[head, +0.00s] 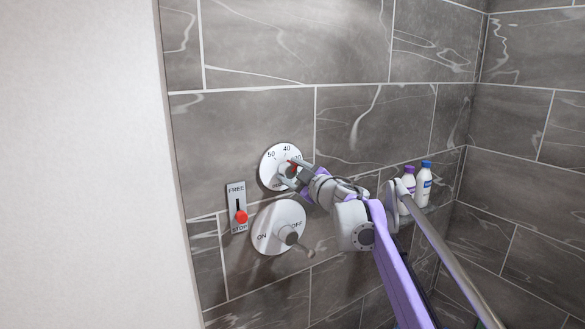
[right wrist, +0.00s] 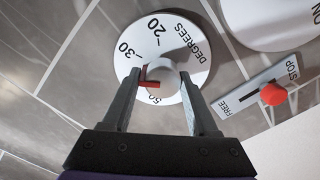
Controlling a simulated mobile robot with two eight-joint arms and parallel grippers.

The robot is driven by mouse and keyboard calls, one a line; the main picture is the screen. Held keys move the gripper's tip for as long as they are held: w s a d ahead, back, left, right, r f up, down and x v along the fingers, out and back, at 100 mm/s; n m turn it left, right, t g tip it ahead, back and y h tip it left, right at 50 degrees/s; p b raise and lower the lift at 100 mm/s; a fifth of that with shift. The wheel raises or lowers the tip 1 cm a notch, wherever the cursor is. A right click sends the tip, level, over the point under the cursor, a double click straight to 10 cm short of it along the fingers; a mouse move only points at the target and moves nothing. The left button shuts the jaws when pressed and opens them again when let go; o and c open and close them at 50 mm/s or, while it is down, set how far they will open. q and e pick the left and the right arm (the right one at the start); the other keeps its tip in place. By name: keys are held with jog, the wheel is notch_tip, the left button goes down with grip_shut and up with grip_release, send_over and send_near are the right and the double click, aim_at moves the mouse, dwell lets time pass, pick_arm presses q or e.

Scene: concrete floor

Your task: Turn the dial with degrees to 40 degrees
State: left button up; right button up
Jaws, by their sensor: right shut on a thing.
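The dial with degrees (head: 270,166) is a round white plate on the tiled wall; 50 and 40 show in the head view. In the right wrist view the dial (right wrist: 196,62) shows 20, 30 and part of 50. My right gripper (head: 296,170) is at the dial's centre. In the wrist view its fingers (right wrist: 157,88) are shut around the dial's pale round knob (right wrist: 163,75). A red pointer (right wrist: 148,84) is on the knob; in the head view it shows just right of the 40, its exact reading partly hidden. My left gripper is out of view.
Below is a larger ON/OFF dial (head: 268,223) with a metal lever. Left of it is a FREE/STOP slider plate (head: 237,197) with a red knob (head: 240,217). A purple-capped bottle (head: 408,184) and a blue-capped bottle (head: 424,185) stand right, behind my arm.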

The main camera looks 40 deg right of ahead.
jog(key=shift+o, duration=0.3)
jog(key=shift+a+f+n+p, duration=0.2)
jog(key=shift+n+p, duration=0.1)
jog(key=shift+n, duration=0.85)
jog(key=shift+a+f+n+p, duration=0.15)
jog(key=shift+n+p, duration=0.1)
jog(key=shift+n, duration=1.3)
jog(key=o, duration=1.2)
jog(key=shift+r, duration=0.15)
jog(key=shift+s, duration=0.55)
jog(key=s, duration=0.3)
jog(key=s+b, duration=0.1)
jog(key=s, duration=0.2)
jog(key=s+a, duration=0.1)
jog(key=s, duration=0.2)
jog(key=shift+s+a, duration=0.1)
jog(key=shift+s, duration=0.2)
